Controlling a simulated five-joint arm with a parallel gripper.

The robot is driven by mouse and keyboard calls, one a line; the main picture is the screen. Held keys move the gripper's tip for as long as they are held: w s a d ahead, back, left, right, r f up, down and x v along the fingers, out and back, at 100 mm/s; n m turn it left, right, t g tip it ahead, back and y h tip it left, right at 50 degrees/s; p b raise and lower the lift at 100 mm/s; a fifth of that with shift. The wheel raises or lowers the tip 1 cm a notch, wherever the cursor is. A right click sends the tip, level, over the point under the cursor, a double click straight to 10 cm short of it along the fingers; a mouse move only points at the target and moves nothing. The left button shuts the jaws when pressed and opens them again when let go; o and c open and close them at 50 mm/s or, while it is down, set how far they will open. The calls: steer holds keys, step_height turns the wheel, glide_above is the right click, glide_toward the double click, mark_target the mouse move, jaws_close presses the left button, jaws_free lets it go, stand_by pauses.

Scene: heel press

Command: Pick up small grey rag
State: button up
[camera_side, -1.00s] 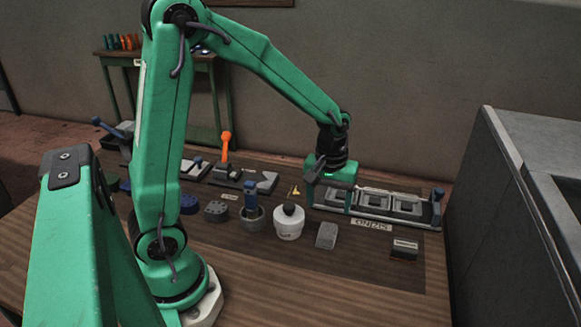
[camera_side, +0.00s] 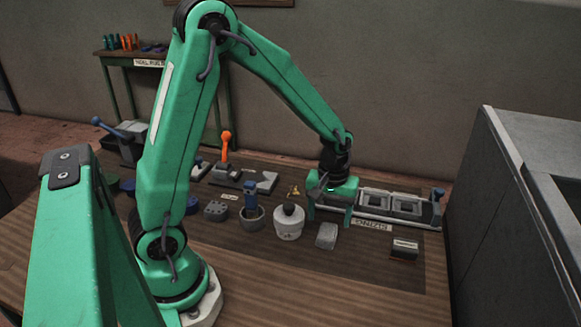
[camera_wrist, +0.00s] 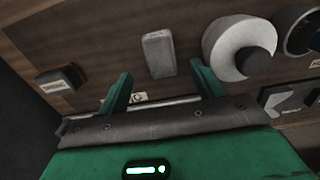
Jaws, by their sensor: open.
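The small grey rag (camera_side: 327,235) looks like a light grey, folded rectangular pad lying flat on the dark mat. In the wrist view the rag (camera_wrist: 158,53) lies beyond my fingertips, roughly in line with the gap between them. My gripper (camera_side: 330,216) points down just behind the rag, near the left end of the sizing fixture. In the wrist view my gripper (camera_wrist: 163,78) has its two green fingers spread apart with nothing held between them. The rag is apart from both fingers.
A white jar with a dark knob (camera_side: 288,222) stands close left of the rag. A dark labelled block (camera_side: 404,249) lies to its right. The sizing fixture (camera_side: 400,206) is behind. A bowl with a blue-handled tool (camera_side: 252,214) is farther left. The mat's front strip is clear.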

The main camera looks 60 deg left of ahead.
mark_target(327, 231)
steer(key=shift+f, duration=2.6)
steer(key=shift+c, duration=0.5)
steer(key=c, duration=1)
